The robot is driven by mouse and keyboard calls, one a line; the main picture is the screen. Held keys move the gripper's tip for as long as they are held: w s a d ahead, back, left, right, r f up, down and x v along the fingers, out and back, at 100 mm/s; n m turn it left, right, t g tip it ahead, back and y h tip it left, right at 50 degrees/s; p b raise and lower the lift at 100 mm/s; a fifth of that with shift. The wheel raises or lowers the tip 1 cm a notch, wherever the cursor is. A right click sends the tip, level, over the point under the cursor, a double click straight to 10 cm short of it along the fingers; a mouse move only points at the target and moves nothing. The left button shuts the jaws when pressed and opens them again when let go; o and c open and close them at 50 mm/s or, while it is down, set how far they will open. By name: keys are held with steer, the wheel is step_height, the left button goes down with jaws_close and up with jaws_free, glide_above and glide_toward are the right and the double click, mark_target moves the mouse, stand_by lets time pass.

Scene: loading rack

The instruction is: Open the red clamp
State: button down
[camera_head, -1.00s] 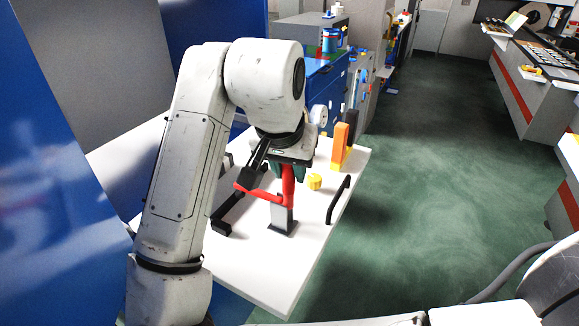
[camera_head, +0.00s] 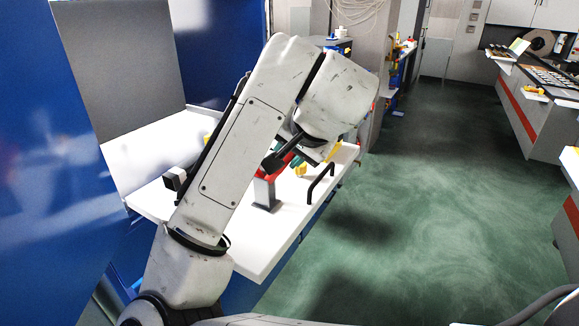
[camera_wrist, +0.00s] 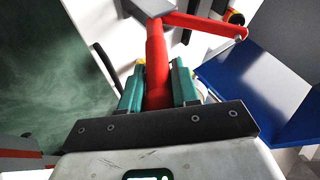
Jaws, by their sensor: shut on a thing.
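The red clamp (camera_head: 269,172) stands on a grey base post (camera_head: 265,196) on the white table, and is partly hidden behind my arm in the head view. In the wrist view its red handle (camera_wrist: 157,58) runs between the two green fingers of my gripper (camera_wrist: 158,78), which is shut on it. A second red bar (camera_wrist: 207,23) of the clamp extends to the right from the grey post top. In the head view my gripper is mostly hidden by my wrist, at the right of the clamp post.
The white table (camera_head: 262,248) carries a black bar handle (camera_head: 321,182) and a yellow piece (camera_head: 300,170) near its right edge. Blue panels (camera_head: 45,190) stand at the left. Green floor (camera_head: 430,200) lies open to the right.

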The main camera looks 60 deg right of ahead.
steer(key=shift+s+f+m+t+b, duration=0.3)
steer(key=shift+s+f+t+b, duration=0.45)
steer(key=shift+t+b, duration=0.7)
steer(key=c, duration=0.9)
jaws_free()
steer(key=shift+s+r, duration=0.1)
steer(key=shift+r, duration=0.05)
steer(key=p+v, duration=0.1)
steer(key=v, duration=0.9)
steer(key=shift+s+a, duration=0.2)
steer(key=shift+a, duration=0.05)
